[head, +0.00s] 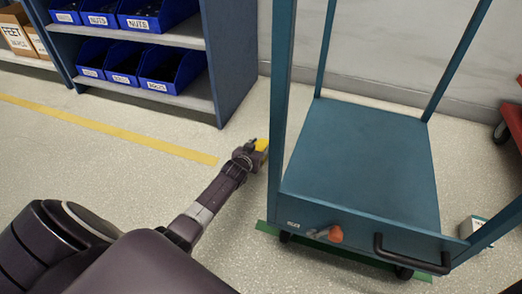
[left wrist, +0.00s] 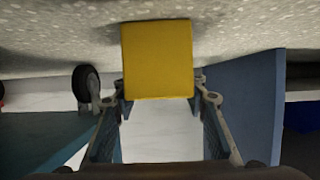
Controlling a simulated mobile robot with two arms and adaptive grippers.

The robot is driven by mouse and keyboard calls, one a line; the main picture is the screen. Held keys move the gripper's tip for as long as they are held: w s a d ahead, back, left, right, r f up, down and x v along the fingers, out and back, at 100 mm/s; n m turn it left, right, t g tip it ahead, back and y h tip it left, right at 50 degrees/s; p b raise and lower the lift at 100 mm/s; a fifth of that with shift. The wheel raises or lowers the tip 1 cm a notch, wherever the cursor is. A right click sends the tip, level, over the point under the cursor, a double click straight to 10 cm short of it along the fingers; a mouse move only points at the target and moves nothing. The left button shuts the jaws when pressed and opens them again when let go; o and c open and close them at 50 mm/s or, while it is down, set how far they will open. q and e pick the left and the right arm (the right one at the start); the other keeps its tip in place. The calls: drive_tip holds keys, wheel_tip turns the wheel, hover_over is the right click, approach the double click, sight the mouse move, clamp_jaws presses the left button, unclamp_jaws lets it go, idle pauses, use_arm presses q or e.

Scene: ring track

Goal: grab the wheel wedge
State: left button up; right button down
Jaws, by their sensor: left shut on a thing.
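The wheel wedge is a yellow block (head: 262,145). In the head view it shows at the end of my left arm, just left of the blue trolley's front left post. In the left wrist view the wedge (left wrist: 158,60) shows as a plain yellow face between the fingertips. My left gripper (head: 257,153) is shut on it, with one finger on each side. The floor shows close by the wedge in the left wrist view; I cannot tell whether they touch. My right gripper is not in view.
The blue trolley (head: 365,150) stands on casters to the right, with a black handle (head: 411,256) and an orange knob (head: 336,234). A shelf with blue bins (head: 172,70) stands at the back left. Open floor with a yellow line (head: 110,128) lies between.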

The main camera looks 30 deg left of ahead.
use_arm(q)
drive_tip(key=shift+r, duration=0.25)
